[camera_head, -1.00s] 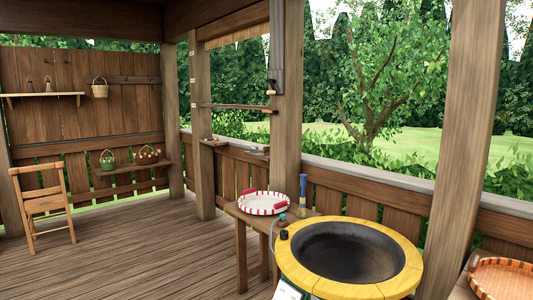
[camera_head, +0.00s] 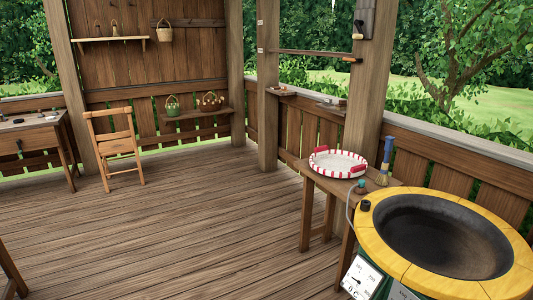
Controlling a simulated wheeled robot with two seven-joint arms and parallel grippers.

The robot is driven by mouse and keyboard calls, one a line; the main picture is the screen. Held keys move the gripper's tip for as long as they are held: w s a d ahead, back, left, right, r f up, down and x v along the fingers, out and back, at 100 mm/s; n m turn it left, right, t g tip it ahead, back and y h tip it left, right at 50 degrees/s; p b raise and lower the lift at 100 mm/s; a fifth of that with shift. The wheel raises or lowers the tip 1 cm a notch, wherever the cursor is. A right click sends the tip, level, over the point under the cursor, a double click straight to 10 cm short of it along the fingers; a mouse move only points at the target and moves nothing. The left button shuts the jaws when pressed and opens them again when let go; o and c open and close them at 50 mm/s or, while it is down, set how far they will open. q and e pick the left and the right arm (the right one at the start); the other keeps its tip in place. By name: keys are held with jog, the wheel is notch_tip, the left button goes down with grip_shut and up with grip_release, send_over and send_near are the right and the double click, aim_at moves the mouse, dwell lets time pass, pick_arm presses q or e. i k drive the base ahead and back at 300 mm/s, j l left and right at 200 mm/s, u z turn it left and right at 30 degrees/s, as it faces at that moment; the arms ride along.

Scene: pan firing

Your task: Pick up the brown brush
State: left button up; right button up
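A brush with a blue handle and tan bristles (camera_head: 384,162) stands upright on the small wooden side table (camera_head: 312,174), behind the round pan. Small brown items (camera_head: 114,28) stand on the wall shelf (camera_head: 108,39) at the back left; they are too small to tell whether one is a brush. Neither of my grippers is in view.
A red-and-white tray (camera_head: 338,151) sits on the side table. The large yellow-rimmed pan (camera_head: 376,256) fills the lower right. A folding chair (camera_head: 113,146) and a desk (camera_head: 28,133) stand at left. The plank floor (camera_head: 190,225) between is largely clear.

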aim_at(342, 105)
jog(key=i+j+u, duration=0.25)
jog(key=i, duration=0.7)
jog(key=i+u, duration=0.25)
jog(key=i, duration=0.7)
